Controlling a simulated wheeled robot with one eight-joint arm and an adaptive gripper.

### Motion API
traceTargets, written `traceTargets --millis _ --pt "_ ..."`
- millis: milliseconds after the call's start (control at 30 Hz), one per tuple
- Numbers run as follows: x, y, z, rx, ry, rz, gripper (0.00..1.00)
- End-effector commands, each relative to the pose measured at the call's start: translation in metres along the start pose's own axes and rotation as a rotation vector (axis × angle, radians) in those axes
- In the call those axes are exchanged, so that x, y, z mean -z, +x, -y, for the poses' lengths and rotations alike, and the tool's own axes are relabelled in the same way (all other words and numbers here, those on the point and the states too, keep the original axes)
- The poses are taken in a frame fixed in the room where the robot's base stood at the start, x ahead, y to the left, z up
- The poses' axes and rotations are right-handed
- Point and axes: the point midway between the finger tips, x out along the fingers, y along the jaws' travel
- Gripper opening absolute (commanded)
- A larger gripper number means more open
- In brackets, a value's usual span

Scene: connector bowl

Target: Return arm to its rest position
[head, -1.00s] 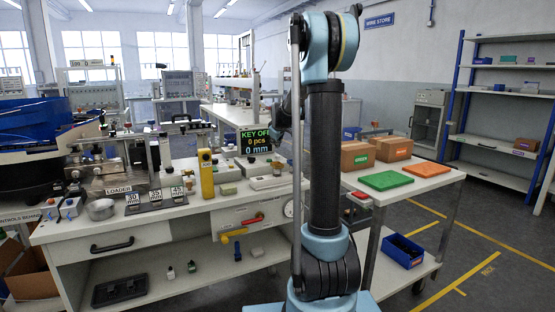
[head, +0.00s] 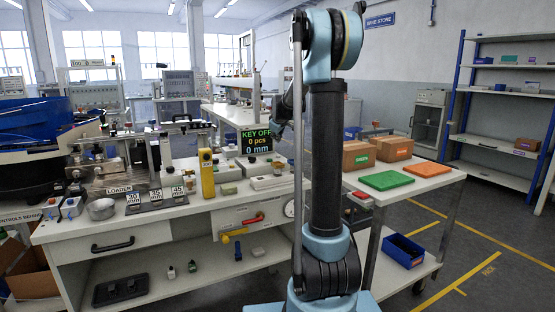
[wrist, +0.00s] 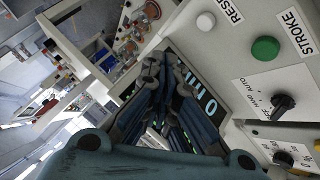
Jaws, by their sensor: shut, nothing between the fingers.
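My gripper shows in the wrist view (wrist: 154,68), with its dark fingers closed together and nothing between them. Behind the fingers is the dark display (wrist: 208,103), partly covered by them. In the head view my arm stands upright in front of the bench, with its elbow at the top. Its far part folds down behind the upright link, and the fingers cannot be made out there. The display (head: 256,141) reads KEY OFF, 0 pcs, 0 mm and stands on the bench just left of my arm.
In the wrist view a control panel with a green button (wrist: 265,49) and a dark knob (wrist: 283,103) is close on the right. The bench holds a yellow post (head: 207,174) and a metal bowl (head: 101,209). Cardboard boxes (head: 393,148) and a green tray (head: 387,180) sit right of my arm.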

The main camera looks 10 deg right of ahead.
Motion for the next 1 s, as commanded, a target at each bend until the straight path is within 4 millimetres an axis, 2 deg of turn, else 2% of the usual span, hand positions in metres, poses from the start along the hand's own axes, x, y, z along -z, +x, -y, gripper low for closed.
traceTargets --millis 167,267,600,867,1000 --pt "-0.008 -0.011 0.007 0.010 0.017 0.011 0.00" --pt "-0.022 -0.030 0.019 0.027 0.050 0.030 0.00" --pt "-0.093 -0.110 0.085 0.102 0.207 0.131 0.00" --pt "-0.150 -0.160 0.137 0.147 0.318 0.210 0.00" --pt "-0.184 -0.184 0.170 0.169 0.381 0.258 0.00"
